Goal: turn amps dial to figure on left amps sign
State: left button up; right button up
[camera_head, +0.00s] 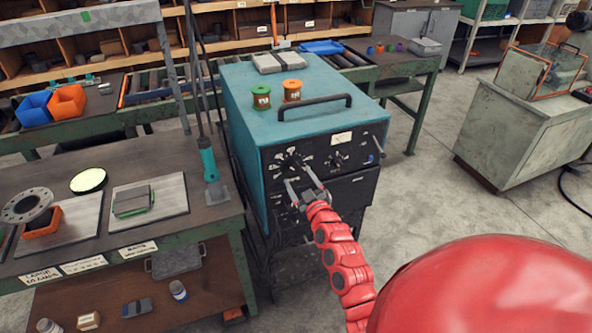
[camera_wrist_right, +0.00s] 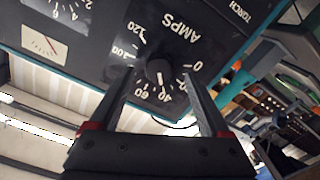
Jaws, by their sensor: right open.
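The amps dial (camera_head: 290,163) is on the black front panel of a teal machine (camera_head: 250,95). In the right wrist view its dark knob (camera_wrist_right: 158,70) has a white mark pointing down in the picture, near the 40 and 60. My right gripper (camera_head: 299,180) is open in front of the dial; in the wrist view its fingers lie on either side of the knob, with gaps. I cannot tell whether they reach around it. The left amps sign (camera_head: 40,277) is a white label reading "LARGE" on the left bench's front edge; its figure is too small to read surely.
More white signs (camera_head: 83,264) (camera_head: 138,249) line the bench edge. A smaller dial (camera_head: 336,160), a meter (camera_head: 341,138) and a handle (camera_head: 315,104) are on the machine. Green and orange spools (camera_head: 291,91) stand on top. Floor right of it is clear.

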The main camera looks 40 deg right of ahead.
aim_at(295, 171)
jog(key=shift+x, duration=1.65)
jog(key=shift+d, duration=0.1)
grip_shut()
